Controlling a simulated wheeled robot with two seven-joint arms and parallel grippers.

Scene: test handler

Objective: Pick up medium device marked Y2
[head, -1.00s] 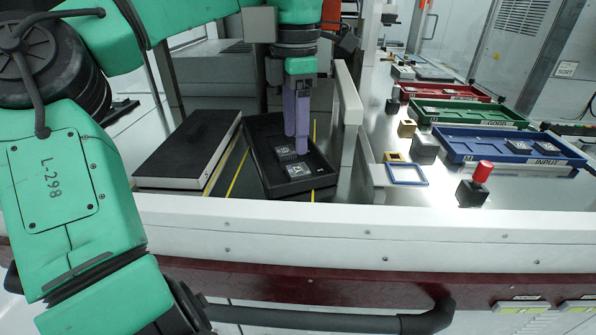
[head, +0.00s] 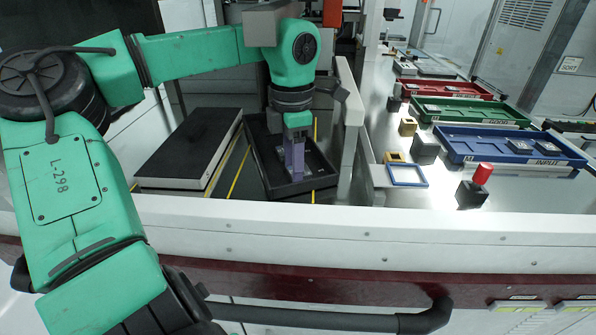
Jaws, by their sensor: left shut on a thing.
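My left gripper (head: 294,174) reaches down into the black tray (head: 327,180), its purple fingers low near the tray floor. It is shut on a small device there, which the fingers almost wholly hide. The mark on this device cannot be read, so I cannot tell from this view whether it is Y2. Part of another small dark device (head: 281,151) shows just behind and left of the fingers. My right gripper is not in view.
A closed black-topped box (head: 190,140) stands left of the tray. A white upright panel (head: 350,110) borders the tray on the right. Blue (head: 470,153), green (head: 470,115) and red (head: 440,90) trays and a red-knobbed block (head: 472,192) sit on the right-hand bench.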

